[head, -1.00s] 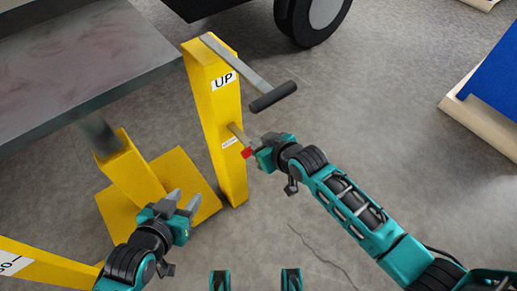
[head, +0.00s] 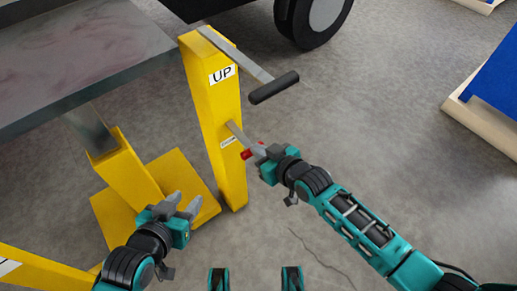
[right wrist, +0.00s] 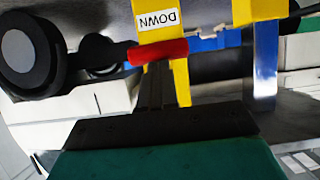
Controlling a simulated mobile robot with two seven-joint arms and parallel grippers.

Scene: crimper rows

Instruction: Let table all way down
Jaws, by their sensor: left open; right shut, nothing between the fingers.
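The table's grey top (head: 80,62) fills the upper left of the head view, on a grey inner post (head: 92,128) in a yellow sleeve (head: 128,178). Some of the grey post shows below the top. Beside it stands a yellow control post (head: 216,110) with a lower lever (head: 238,135) near a small label, which reads DOWN in the right wrist view (right wrist: 158,19). The lever's red grip (right wrist: 158,53) lies across in front of my right gripper (head: 259,153). That gripper is shut and empty at the grip; contact is unclear. My left gripper (head: 183,205) is open and empty near the yellow base.
A crank with a black handle (head: 274,87) sticks out from the post above my right gripper, by the UP label (head: 222,74). A black wheel (head: 312,20) stands behind. A blue panel on a wooden frame (head: 490,105) is at right. The floor between is clear.

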